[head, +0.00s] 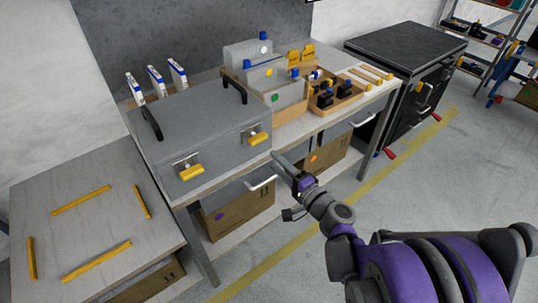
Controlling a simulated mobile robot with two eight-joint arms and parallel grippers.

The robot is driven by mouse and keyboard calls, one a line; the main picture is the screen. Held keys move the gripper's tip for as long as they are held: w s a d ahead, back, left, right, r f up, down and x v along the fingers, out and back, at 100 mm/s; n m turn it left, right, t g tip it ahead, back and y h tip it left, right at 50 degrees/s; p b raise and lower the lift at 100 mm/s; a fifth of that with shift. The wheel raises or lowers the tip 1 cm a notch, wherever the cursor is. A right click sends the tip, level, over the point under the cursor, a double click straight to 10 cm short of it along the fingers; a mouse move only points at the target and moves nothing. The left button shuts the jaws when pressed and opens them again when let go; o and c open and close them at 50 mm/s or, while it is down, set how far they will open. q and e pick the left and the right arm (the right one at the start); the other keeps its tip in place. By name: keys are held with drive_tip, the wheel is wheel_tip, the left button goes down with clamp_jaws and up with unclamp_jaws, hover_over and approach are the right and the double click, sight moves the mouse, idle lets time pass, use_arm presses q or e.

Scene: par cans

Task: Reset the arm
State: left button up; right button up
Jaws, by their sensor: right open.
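My right arm comes in from the lower right, with purple and grey links. My right gripper (283,168) is open and empty, in front of the workbench's front edge near the right end of the large grey case. The grey case (215,120) has two black handles on top and two yellow latches on its front. My left gripper is not in view.
The workbench (310,128) also holds grey containers (285,95) and a wooden tray (345,103) with small dark parts. Cardboard boxes (240,210) sit on the shelf below. A low table (90,215) with yellow strips stands at left. A black cabinet (405,55) stands at back right.

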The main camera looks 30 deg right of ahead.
drive_tip(key=shift+s, duration=0.3)
drive_tip(key=s+a+n+g+y+p, duration=0.25)
drive_tip(key=a+n+g, duration=0.2)
drive_tip(key=a, duration=0.35)
drive_tip(key=s+a+n+g+y+p, duration=0.2)
drive_tip(key=a+n+g+p, duration=0.1)
drive_tip(key=a+n, duration=0.3)
drive_tip(key=s+r+n+g+h+p, duration=0.1)
drive_tip(key=s+n+g+h+p, duration=0.4)
drive_tip(key=s, duration=0.7)
drive_tip(key=shift+a+r+n+h, duration=0.15)
drive_tip(key=shift+r+n+h, duration=0.25)
drive_tip(key=shift+n, duration=0.35)
